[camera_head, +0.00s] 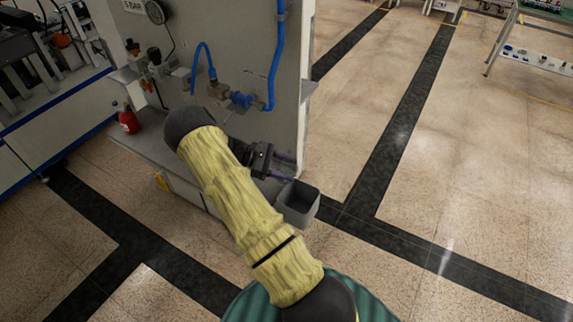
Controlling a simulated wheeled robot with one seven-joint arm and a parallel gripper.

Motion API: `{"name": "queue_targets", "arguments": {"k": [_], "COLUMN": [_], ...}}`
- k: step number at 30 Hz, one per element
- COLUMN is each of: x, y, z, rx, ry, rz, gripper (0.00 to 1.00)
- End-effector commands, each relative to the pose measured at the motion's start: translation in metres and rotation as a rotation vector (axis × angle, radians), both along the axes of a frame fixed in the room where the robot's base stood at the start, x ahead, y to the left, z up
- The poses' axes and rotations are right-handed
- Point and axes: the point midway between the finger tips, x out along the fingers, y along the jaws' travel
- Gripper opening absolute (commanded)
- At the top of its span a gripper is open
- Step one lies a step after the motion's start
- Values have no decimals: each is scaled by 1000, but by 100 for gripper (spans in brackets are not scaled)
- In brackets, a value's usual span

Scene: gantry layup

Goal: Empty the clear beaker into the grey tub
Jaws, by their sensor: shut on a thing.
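The grey tub (296,217) is open-topped and stands right of the foot of the grey panel, just beyond my sleeved arm. Its inside looks dark and I cannot make out any contents. My gripper (288,168) points right, with its purple-tinted fingers just above and behind the tub's back rim in the picture. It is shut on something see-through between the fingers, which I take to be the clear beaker. The beaker's outline, its tilt and what is in it are too faint to tell.
A grey upright panel (245,60) with blue hoses (277,60) and valves stands behind my gripper. A red bottle (128,119) sits on the ledge at left. A machine (50,115) stands far left. Tiled floor (450,180) is clear to the right.

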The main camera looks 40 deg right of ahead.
Motion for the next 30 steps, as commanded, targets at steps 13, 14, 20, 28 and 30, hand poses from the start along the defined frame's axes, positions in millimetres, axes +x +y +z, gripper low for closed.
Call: {"name": "queue_targets", "arguments": {"k": [13,14,20,28,30], "x": [-4,-4,-6,-8,-8], "y": [-2,-2,-3,-4,-4], "z": [-15,-16,-22,-29,-30], "rx": [162,169,211,254,264], "ry": [-389,-407,-508,-611,-638], "rz": [-3,-3,-3,-3,-3], "gripper": [24,24,24,24,24]}}
